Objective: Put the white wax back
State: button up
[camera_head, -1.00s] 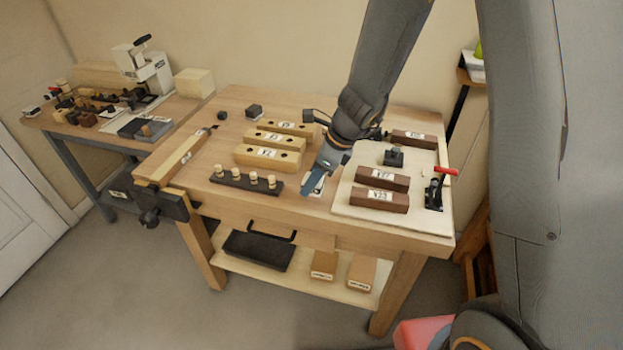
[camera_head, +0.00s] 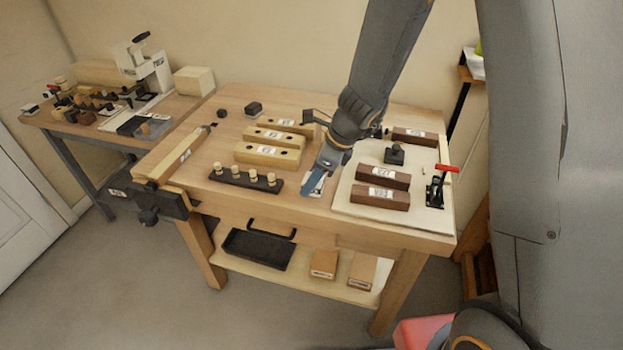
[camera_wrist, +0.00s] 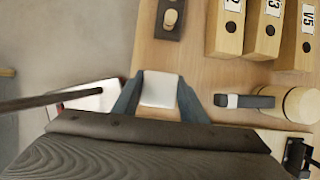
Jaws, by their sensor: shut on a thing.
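The white wax (camera_wrist: 160,90) is a small white block held between the two blue-grey fingers of my gripper (camera_wrist: 159,78) in the wrist view. In the head view my gripper (camera_head: 313,186) is low over the front middle of the bench, between the black peg strip and the pale board. A white patch shows at its fingers there, too small to make out clearly. Whether the block touches the bench top is unclear.
The black peg strip (camera_head: 246,180) and pale V-marked blocks (camera_head: 267,156) lie to the left. The pale board (camera_head: 345,206) with brown blocks (camera_head: 379,196) and a red-handled clamp (camera_head: 436,190) is to the right. A dark tool lies behind my gripper.

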jog(key=shift+f+b, duration=1.2)
jog(key=shift+f, duration=0.3)
dwell(1.2)
jog(key=o, duration=1.1)
jog(key=shift+o, duration=0.8)
jog(key=shift+r, duration=0.2)
jog(key=shift+p+v, duration=3.25)
jog(key=shift+v, duration=0.15)
jog(key=s+d+r+n+h+b, duration=0.2)
jog(key=s+d+n, duration=0.4)
jog(key=n, duration=0.5)
jog(key=s+d+r+n+h+b, duration=0.2)
jog(key=s+d+n, duration=0.4)
jog(key=n, duration=0.5)
jog(key=shift+s+d+r+h+b, duration=0.3)
jog(key=shift+s+d+r+b, duration=0.25)
jog(key=shift+s, duration=0.7)
